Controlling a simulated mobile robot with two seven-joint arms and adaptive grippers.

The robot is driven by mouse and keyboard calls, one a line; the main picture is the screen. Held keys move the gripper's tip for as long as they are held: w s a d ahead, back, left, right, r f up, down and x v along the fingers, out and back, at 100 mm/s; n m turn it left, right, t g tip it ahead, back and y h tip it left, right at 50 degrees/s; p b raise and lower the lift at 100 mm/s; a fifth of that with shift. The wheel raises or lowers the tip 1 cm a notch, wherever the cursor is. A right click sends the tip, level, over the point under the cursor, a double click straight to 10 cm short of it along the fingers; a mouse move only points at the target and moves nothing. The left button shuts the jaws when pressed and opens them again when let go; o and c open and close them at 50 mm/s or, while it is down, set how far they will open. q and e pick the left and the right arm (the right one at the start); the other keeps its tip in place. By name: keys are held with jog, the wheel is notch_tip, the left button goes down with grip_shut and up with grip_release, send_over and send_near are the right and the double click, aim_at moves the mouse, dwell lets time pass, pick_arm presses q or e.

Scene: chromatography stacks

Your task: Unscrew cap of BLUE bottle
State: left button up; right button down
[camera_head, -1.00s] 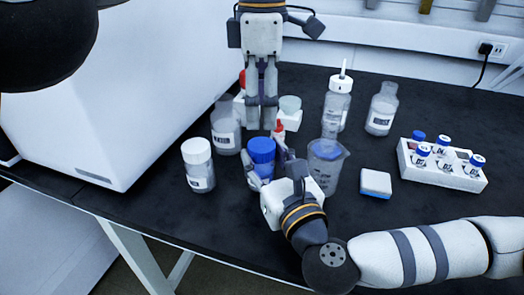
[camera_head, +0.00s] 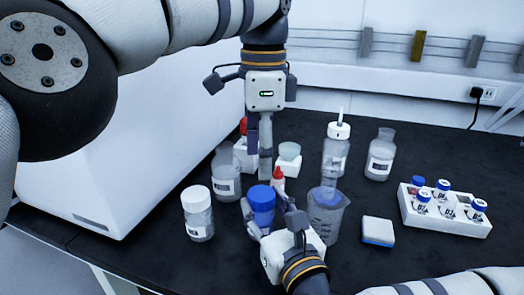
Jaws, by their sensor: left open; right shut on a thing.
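The blue-capped bottle stands upright at the middle of the bench, with its blue cap (camera_head: 262,197) on top. My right gripper (camera_head: 264,222) reaches in from the front and is shut on the bottle's body, below the cap; its fingers and palm hide part of the lower bottle. My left gripper (camera_head: 260,172) points down from above, open, with its fingers just above or behind the cap. No contact between the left fingers and the cap is visible, and the exact gap is hard to judge.
A white-capped bottle (camera_head: 197,213) stands left, a clear bottle (camera_head: 226,175) behind it. A beaker (camera_head: 326,218) is close on the right. A red-tipped bottle (camera_head: 278,179), wash bottle (camera_head: 335,155), sponge-like block (camera_head: 378,231) and vial rack (camera_head: 445,213) are also around.

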aim_at(262, 193)
pick_arm(q)
notch_tip(262, 193, down, 8)
jog(key=shift+f, duration=0.1)
pick_arm(e)
jog(key=shift+f, duration=0.15)
pick_arm(q)
jog(key=c, duration=1.2)
jog(key=n, duration=0.4)
jog(key=shift+n, duration=0.4)
jog(key=shift+s+n, duration=0.1)
jog(key=shift+n, duration=0.6)
jog(key=shift+s, duration=0.1)
pick_arm(e)
jog(key=shift+w+d, duration=0.1)
pick_arm(q)
jog(key=o, duration=1.3)
